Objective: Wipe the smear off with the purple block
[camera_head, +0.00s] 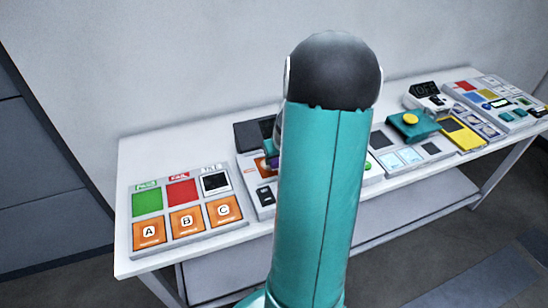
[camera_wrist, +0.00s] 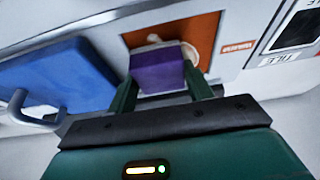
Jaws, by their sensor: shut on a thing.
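The purple block (camera_wrist: 158,70) is between the two fingers of my gripper (camera_wrist: 161,82) in the wrist view. The gripper is shut on it. The block is over an orange square panel (camera_wrist: 207,30). A pale, rounded patch (camera_wrist: 198,52), which looks like the smear, shows on the orange behind and beside the block. The block hides part of it. I cannot tell whether the block touches the panel. In the head view my arm hides most of the gripper, and a bit of purple (camera_head: 273,163) shows just left of the arm.
A blue slab with a grey handle (camera_wrist: 60,80) lies left of the block in the wrist view. In the head view the white table (camera_head: 130,268) carries a board with orange A, B, C pads (camera_head: 187,219) at left. Several other boards and a teal device (camera_head: 414,124) stand at right.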

